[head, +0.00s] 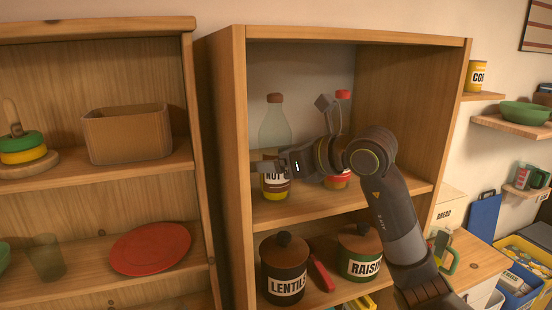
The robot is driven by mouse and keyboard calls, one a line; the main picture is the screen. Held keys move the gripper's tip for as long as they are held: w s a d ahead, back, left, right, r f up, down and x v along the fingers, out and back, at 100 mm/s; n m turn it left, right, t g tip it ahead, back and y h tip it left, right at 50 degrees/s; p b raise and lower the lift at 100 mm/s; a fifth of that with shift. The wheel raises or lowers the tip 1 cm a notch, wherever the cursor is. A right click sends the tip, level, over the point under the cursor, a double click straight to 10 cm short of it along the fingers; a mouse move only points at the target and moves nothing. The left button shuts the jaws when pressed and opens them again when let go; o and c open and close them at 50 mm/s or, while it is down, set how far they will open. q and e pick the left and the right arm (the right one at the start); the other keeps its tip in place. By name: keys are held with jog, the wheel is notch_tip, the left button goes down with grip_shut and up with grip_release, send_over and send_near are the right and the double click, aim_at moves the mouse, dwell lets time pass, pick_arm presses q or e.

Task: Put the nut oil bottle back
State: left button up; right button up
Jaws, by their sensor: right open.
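The nut oil bottle (275,127) stands upright on the upper shelf of the middle wooden cabinet. My right gripper (268,165) is open and level with the bottle's lower half, just above the visible label text. Its fingers overlap the bottle in the picture; I cannot tell whether they touch it or reach around it. My left gripper is not in view.
Below are a lentils jar (284,268), a raisins jar (360,254) and a red object (321,272). The cabinet's left side wall (228,150) stands close to the bottle.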

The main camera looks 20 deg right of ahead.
jog(key=shift+s+d+r, duration=0.15)
jog(key=shift+s+d, duration=0.15)
jog(key=b+v, duration=0.4)
jog(key=v, duration=0.7)
jog(key=shift+s+r, duration=0.1)
dwell(0.5)
